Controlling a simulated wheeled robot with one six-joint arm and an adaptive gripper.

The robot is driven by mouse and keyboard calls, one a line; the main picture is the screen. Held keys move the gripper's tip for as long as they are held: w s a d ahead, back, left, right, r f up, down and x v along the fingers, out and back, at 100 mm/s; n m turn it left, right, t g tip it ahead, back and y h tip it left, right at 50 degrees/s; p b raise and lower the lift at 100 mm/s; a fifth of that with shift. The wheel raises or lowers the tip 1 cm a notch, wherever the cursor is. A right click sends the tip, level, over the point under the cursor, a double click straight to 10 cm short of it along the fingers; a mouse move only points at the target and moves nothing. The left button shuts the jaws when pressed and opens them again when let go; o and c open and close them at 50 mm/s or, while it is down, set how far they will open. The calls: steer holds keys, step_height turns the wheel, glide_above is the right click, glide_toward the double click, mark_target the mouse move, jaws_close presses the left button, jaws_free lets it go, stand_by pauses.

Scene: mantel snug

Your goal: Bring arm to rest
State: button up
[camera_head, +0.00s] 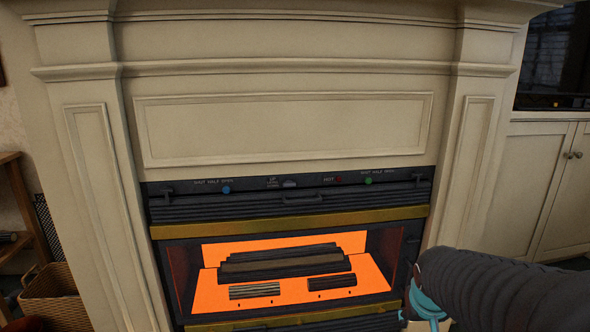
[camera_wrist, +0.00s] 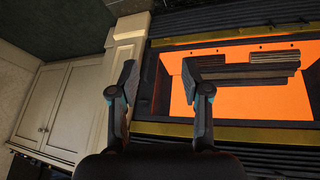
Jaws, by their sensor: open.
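My arm (camera_head: 490,290) reaches in from the lower right of the head view, with a teal joint near the fireplace's right side. My gripper (camera_wrist: 158,82) shows in the wrist view with its two dark fingers apart and nothing between them. It is in front of the right edge of the fireplace opening; its distance from it is hard to judge. In the head view the fingers are not clearly seen.
The fireplace (camera_head: 290,262) glows orange, with dark logs (camera_head: 282,262) inside and a gold trim. A cream mantel (camera_head: 290,128) surrounds it. A cabinet (camera_head: 565,190) stands at right, a wicker basket (camera_head: 55,300) and wooden shelf (camera_head: 22,205) at left.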

steer(key=s+a+r+y+p, duration=0.1)
steer(key=s+a+r, duration=0.2)
steer(key=s, duration=0.4)
steer(key=s+a+r+n+y+p, duration=0.1)
steer(key=s+a+r, duration=0.3)
steer(key=s+a, duration=0.2)
steer(key=shift+s+r, duration=0.3)
steer(key=shift+s, duration=0.55)
